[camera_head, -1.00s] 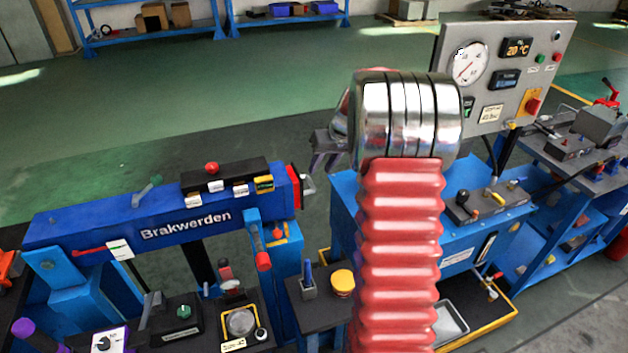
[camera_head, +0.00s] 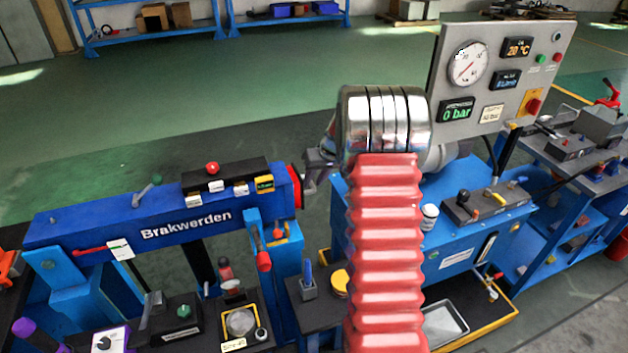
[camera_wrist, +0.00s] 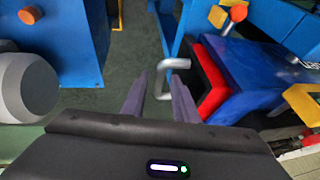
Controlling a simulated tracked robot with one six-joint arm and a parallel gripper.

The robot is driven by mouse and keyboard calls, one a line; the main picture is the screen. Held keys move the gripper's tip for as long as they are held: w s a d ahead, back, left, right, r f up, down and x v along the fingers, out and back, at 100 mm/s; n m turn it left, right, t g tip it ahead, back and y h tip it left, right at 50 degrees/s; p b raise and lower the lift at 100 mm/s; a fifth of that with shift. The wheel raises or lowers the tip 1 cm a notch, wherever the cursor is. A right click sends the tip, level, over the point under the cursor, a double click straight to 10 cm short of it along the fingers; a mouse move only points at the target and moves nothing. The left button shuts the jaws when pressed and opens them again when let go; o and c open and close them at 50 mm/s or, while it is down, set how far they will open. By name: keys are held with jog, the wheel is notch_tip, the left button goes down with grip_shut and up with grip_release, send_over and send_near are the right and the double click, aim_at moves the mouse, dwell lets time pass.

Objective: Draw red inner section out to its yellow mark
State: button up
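The red inner section (camera_head: 297,186) shows as a short red end at the right end of the blue boom marked Brakwerden (camera_head: 160,224). In the wrist view the red section (camera_wrist: 212,82) is right of my fingers, with a bent silver handle (camera_wrist: 163,84) at its end. My gripper (camera_head: 309,178) is at this end in the head view. In the wrist view my gripper (camera_wrist: 159,80) is open, its two grey fingers apart, with part of the handle showing between them. Contact cannot be told. No yellow mark on the red section is visible.
A grey gauge panel (camera_head: 545,70) reading 0 bar stands over a blue cabinet (camera_head: 465,245) right of the boom. A black block with labelled tags (camera_head: 225,178) sits on the boom. A lower bench (camera_head: 180,325) holds controls. Open green floor lies behind.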

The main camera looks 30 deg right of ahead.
grip_shut()
dwell(0.6)
